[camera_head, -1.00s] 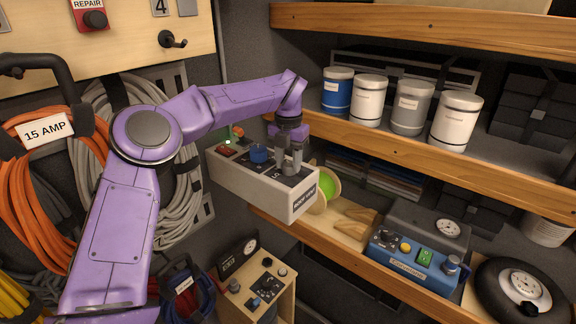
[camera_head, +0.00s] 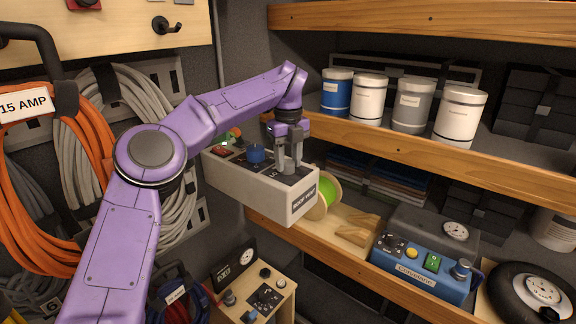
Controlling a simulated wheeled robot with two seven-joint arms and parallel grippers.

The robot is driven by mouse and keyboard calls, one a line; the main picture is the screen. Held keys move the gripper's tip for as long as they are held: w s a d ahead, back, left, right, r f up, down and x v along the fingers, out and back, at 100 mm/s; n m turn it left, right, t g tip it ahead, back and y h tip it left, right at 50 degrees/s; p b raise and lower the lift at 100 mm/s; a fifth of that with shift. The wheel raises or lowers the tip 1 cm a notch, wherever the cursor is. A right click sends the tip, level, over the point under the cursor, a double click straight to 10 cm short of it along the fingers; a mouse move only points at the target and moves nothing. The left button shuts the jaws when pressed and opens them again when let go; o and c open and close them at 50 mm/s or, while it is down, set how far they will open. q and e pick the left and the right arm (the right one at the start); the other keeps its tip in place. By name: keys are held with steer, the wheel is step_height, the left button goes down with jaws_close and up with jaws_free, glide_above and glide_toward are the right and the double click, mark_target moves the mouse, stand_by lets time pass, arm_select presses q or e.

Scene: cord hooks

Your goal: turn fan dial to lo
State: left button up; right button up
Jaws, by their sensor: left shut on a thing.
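A grey control box labelled "ROOF VENT" (camera_head: 240,187) stands out from the wall in the middle of the view. On its top are a blue knob (camera_head: 255,153), a red switch (camera_head: 221,152) and a small lit green lamp (camera_head: 224,143). My left gripper (camera_head: 289,170) points down over the right part of the box top. It is shut on a small part there, which its fingers hide; I cannot tell the part's shape or setting. Lettering on the top plate is too small to read. My right gripper is not in view.
A blue box labelled "Compressor" (camera_head: 418,272) sits on the lower shelf at right, beside a wheel (camera_head: 535,290). Several cans, one blue (camera_head: 337,92), stand on the upper shelf. Orange cord (camera_head: 75,190) and grey cords hang at left. A wooden panel box (camera_head: 262,295) is below.

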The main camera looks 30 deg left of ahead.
mark_target(287, 162)
arm_select(q)
steer(key=n+b, duration=0.2)
steer(key=n, duration=0.1)
steer(key=shift+f+n, duration=0.1)
steer(key=shift+n, duration=0.3)
steer(key=shift+w+n+b, duration=0.1)
steer(key=shift+n+b, duration=0.8)
steer(key=shift+n, duration=0.9)
steer(key=o, duration=1.1)
steer(key=shift+a, duration=0.1)
steer(key=shift+c, duration=0.2)
step_height(287, 162, up, 11)
steer(key=p, duration=0.7)
steer(key=shift+f, duration=0.15)
